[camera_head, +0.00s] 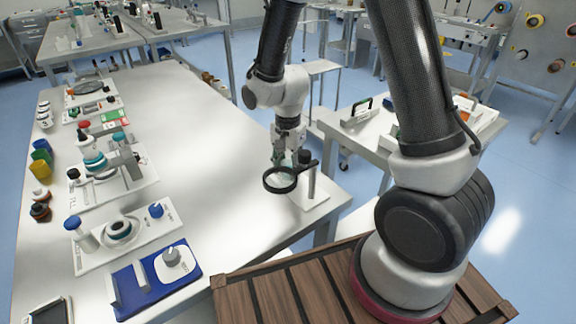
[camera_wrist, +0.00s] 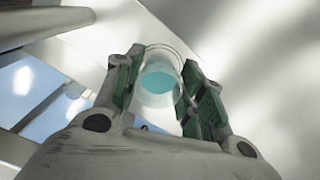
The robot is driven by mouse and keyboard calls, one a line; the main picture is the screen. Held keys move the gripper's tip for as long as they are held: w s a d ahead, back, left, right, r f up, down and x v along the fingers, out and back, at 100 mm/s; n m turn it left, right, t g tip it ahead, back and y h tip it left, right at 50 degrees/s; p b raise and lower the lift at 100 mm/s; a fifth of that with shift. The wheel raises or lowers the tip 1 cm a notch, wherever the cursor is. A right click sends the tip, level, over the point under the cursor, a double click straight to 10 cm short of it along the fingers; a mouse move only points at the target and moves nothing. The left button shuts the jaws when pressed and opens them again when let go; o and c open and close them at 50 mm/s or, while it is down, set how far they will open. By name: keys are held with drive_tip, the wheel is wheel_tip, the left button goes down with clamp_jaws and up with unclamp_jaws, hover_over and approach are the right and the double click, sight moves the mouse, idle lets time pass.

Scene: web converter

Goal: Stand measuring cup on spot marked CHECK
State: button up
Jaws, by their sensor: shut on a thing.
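The measuring cup (camera_wrist: 158,82) is a clear round vessel with pale blue-green content, seen from above in the wrist view. My gripper (camera_wrist: 158,92) is shut on it, with one green-padded finger on each side. In the head view my gripper (camera_head: 288,160) points down near the right end of the white table, behind a black ring on a stand. The cup is mostly hidden there by the ring and fingers. I cannot tell whether its base touches the surface. No CHECK marking is readable in either view.
The black ring stand (camera_head: 280,180) on its white plate (camera_head: 315,196) is close beside my gripper. Several fixtures on white plates line the table's left side, with a blue tray (camera_head: 155,280) at the front. The middle of the white table (camera_head: 190,130) is clear.

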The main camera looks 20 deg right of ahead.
drive_tip(key=shift+f, duration=0.15)
drive_tip(key=o, duration=1)
wheel_tip(320, 180, up, 12)
drive_tip(key=r, duration=0.1)
drive_tip(key=s+d+r+n+t, duration=0.2)
drive_tip(key=s+d+r+n, duration=0.3)
drive_tip(key=s+d+r, duration=0.2)
drive_tip(key=s+d+r+n+t, duration=0.2)
drive_tip(key=s+d+r+n, duration=0.3)
drive_tip(key=s+d, duration=0.3)
drive_tip(key=s+r, duration=0.1)
drive_tip(key=s, duration=0.2)
drive_tip(key=shift+s+d+r, duration=0.15)
drive_tip(key=shift+s+r, duration=0.15)
drive_tip(key=shift+r, duration=0.1)
